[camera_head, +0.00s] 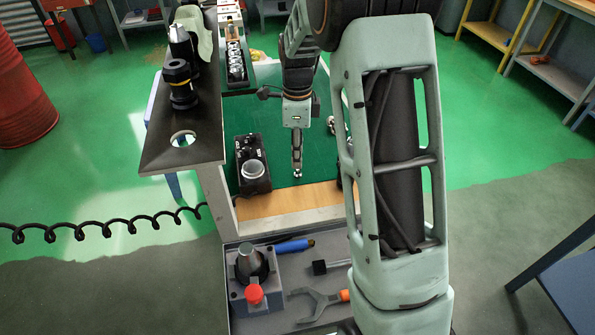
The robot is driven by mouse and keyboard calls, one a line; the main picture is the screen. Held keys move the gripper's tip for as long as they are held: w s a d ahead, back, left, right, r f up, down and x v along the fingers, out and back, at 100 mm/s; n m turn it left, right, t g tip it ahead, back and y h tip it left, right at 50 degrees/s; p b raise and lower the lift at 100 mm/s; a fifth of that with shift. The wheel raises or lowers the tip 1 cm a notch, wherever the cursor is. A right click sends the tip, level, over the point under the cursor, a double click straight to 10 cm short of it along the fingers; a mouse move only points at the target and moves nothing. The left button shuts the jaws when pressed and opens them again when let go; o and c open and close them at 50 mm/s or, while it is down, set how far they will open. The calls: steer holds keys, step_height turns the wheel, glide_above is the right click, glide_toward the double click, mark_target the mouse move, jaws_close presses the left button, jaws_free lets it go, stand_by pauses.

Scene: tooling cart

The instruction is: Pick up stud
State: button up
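My gripper (297,172) points down over the green mat (276,152) on the cart top. Its fingers look close together from this side, and any gap between them cannot be made out. A small shiny metal piece (298,175), possibly the stud, shows right at the fingertips. I cannot tell whether it is held or lies on the mat under them. Another shiny metal part (332,126) lies to the right of the gripper, partly hidden by my arm.
A black box with a round silver top (253,168) stands close left of the gripper. A dark shelf (185,142) with black tool holders (181,84) rises further left. A tray of metal parts (236,62) lies behind. The lower drawer (222,268) holds tools. My arm blocks the right side.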

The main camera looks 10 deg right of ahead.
mark_target(298, 171)
step_height(298, 171, down, 5)
steer(key=shift+f+p, duration=0.1)
steer(key=shift+p, duration=0.25)
steer(key=shift+c, duration=0.3)
jaws_close()
